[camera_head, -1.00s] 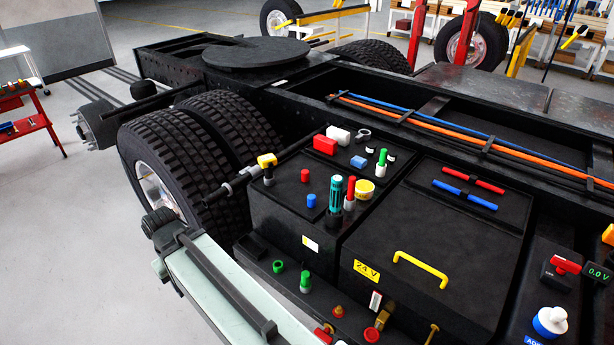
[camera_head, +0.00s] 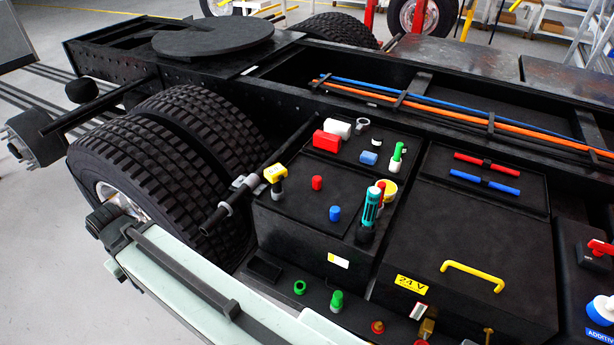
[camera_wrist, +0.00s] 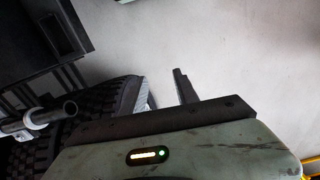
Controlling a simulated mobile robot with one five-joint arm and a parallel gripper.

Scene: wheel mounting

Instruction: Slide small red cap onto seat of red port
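A small red cap (camera_head: 317,182) stands on the flat top of the black box in the head view. A low red and brass fitting (camera_head: 378,327) sits on the ledge below, near the lower edge. Another red piece (camera_head: 421,342) is cut off by that edge; I cannot tell which of them is the red port. No gripper is near the cap or these fittings. The wrist view shows a pale green housing with a dark bar and one dark upright piece, over the floor and tire; no clear pair of fingertips shows, and nothing is seen held.
Green fittings (camera_head: 337,300) stand on the ledge. A yellow handle (camera_head: 472,272) rises from the battery cover. Large tires (camera_head: 130,170) stand at left.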

